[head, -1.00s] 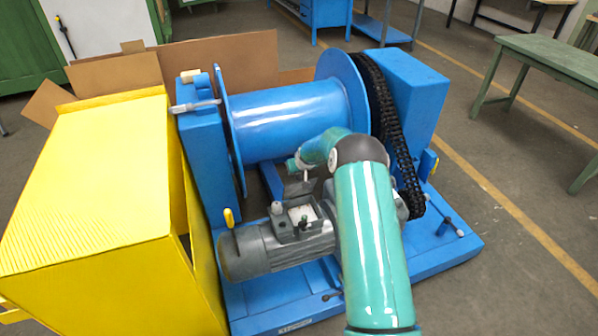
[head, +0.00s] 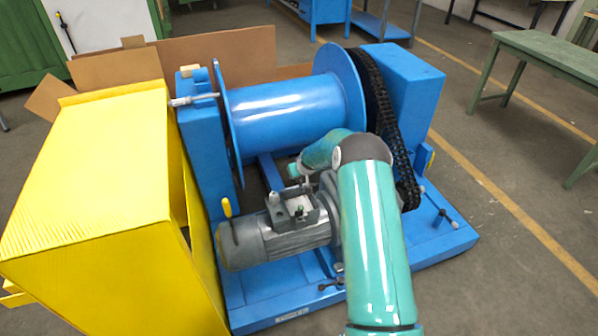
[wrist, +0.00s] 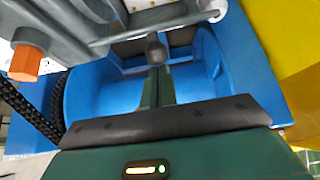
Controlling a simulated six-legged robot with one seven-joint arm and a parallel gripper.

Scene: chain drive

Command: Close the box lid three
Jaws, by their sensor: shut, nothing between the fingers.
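The grey motor (head: 262,240) carries an open-topped terminal box (head: 298,210) with a pale inside. A thin grey plate stands at its back edge and looks like a raised lid, but its angle is hard to read. My gripper (wrist: 156,72) shows in the wrist view with its dark green fingers shut and nothing between them. In the head view its end is small and partly hidden by my arm, just behind the terminal box. I cannot tell whether it touches the lid. Grey motor parts also fill the top of the wrist view.
The blue drum (head: 292,108) lies behind the motor, with a black chain (head: 398,150) on its right. A large yellow guard (head: 95,200) stands at the left, with open cardboard (head: 220,48) behind. In the wrist view an orange hexagonal piece (wrist: 24,63) is at upper left.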

